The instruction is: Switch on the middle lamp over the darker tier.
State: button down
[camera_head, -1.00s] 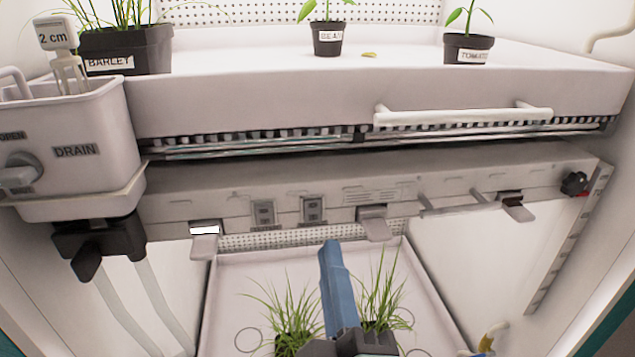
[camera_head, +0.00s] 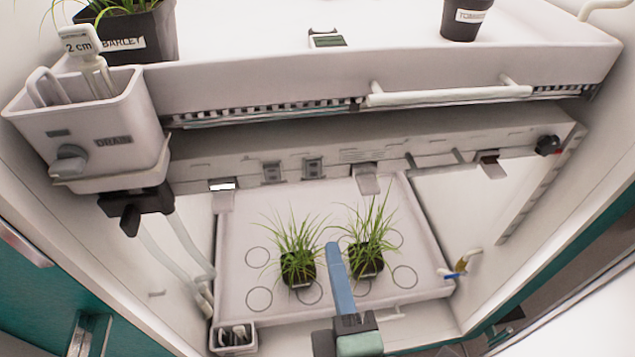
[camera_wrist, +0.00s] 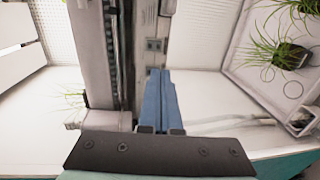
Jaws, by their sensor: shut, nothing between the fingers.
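The pale lamp bar (camera_head: 340,160) runs under the upper shelf, over the lower tier. Three tabs hang along it: the left tab (camera_head: 221,195) has a bright white patch, the middle tab (camera_head: 366,180) is plain grey, and the right tab (camera_head: 491,165) has a dark brown patch. Two small grey switch plates (camera_head: 271,172) (camera_head: 312,168) sit between the left and middle tabs. My gripper (camera_head: 332,246) is shut and empty, its blue fingers below the bar in the picture. In the wrist view my gripper (camera_wrist: 158,72) points towards a switch plate (camera_wrist: 153,45), apart from it.
Two grass pots (camera_head: 298,268) (camera_head: 366,258) stand on the lower tray (camera_head: 235,285). A drain box (camera_head: 110,125) juts out at left. A white handle (camera_head: 450,95) projects from the upper shelf, and a black knob (camera_head: 547,145) sits at the bar's right end.

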aim_at(314, 174)
jog(key=w+p, duration=0.1)
jog(key=w, duration=0.3)
jog(key=w+a+f+p, duration=0.1)
jog(key=w+p, duration=0.1)
jog(key=w, duration=0.3)
jog(key=w+a+p, duration=0.1)
jog(key=w, duration=0.3)
jog(key=shift+w+f, duration=0.25)
jog(key=shift+w, duration=0.1)
jog(key=shift+f, duration=0.15)
jog(key=shift+w+f+b, duration=0.2)
jog(key=shift+f+b, duration=0.15)
jog(key=shift+b, duration=0.85)
jog(key=shift+t+b, duration=0.5)
jog(key=shift+b, duration=0.75)
jog(key=shift+w+r+b, duration=0.1)
jog(key=shift+r+b, duration=0.1)
jog(key=shift+b, duration=0.15)
jog(key=shift+r+p, duration=0.25)
jog(key=shift+p, duration=0.1)
